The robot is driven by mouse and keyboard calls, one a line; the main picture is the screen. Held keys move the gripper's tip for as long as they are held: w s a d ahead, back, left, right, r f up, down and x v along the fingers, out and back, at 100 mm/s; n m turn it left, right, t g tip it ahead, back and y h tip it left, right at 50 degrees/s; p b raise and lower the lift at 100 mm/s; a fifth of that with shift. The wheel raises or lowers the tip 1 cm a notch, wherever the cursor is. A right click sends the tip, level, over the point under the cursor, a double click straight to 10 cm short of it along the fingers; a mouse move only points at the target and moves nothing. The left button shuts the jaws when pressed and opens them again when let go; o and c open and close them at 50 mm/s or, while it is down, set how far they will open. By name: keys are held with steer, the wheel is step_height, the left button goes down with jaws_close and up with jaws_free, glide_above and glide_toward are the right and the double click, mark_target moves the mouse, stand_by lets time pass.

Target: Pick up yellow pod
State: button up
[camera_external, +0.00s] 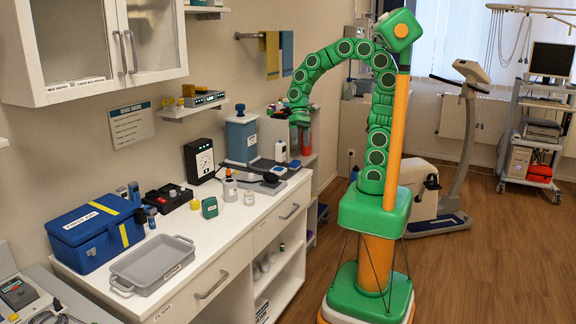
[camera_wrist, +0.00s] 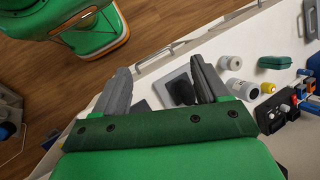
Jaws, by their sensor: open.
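A small yellow piece (camera_external: 195,204) stands on the white counter between the black box and the green case; it also shows in the wrist view (camera_wrist: 268,87), right of my gripper. It may be the yellow pod, but it is too small to be sure. Other small yellow items (camera_external: 188,90) sit on the wall shelf. My gripper (camera_external: 300,121) is above the far part of the counter, well away from the yellow piece. In the wrist view its grey fingers (camera_wrist: 162,86) are spread apart, with nothing held between them.
The counter (camera_external: 211,236) holds a blue first-aid box (camera_external: 90,238), a grey tray (camera_external: 152,265), a black box (camera_external: 168,199), a green case (camera_external: 209,208) and white jars (camera_external: 249,198). A grey plate with a black piece (camera_wrist: 180,91) lies below my gripper.

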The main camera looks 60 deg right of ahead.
steer(key=w+a+f+m+y, duration=0.1)
steer(key=w+a+m+y, duration=0.2)
steer(key=w+a, duration=0.65)
steer(key=m+y, duration=0.5)
steer(key=m, duration=0.2)
glide_toward(195, 204)
steer(key=s+d+r, duration=0.4)
steer(key=r, duration=0.2)
steer(key=w+f+m, duration=0.1)
steer(key=f, duration=0.1)
steer(key=w+a+f+m, duration=0.1)
steer(key=w+f, duration=0.1)
steer(key=w+a+f+m+y, duration=0.1)
steer(key=w+f, duration=0.1)
steer(key=shift+a, duration=0.15)
steer(key=shift+f+x, duration=0.2)
steer(key=shift+x, duration=1.75)
steer(key=shift+f+x, duration=0.15)
steer(key=shift+x, duration=1.8)
steer(key=shift+w, duration=0.2)
steer(key=c, duration=1.1)
steer(key=shift+c, duration=0.2)
